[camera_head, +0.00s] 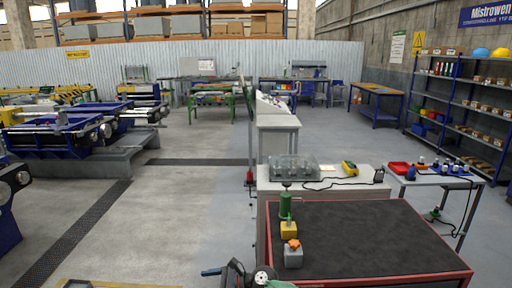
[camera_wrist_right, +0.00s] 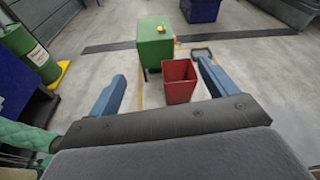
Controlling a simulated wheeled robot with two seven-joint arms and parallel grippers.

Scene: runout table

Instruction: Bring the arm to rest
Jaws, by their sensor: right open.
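My right gripper (camera_wrist_right: 161,71) shows in the right wrist view with its two blue fingers spread apart. Nothing is between the fingers; the floor and a red bin show beyond them. In the head view, a dark gripper part with a blue finger (camera_head: 211,271) shows at the bottom edge, left of the table's near corner. It looks like this same gripper, pointing left; most of its arm is out of frame. My left gripper is not seen.
A table with a dark mat (camera_head: 365,235) and red rim holds a green cylinder (camera_head: 285,205), a yellow block (camera_head: 289,230) and a grey block (camera_head: 293,258). The red bin (camera_wrist_right: 179,84) and a green cabinet (camera_wrist_right: 155,42) stand on the floor. Open floor (camera_head: 170,220) lies left.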

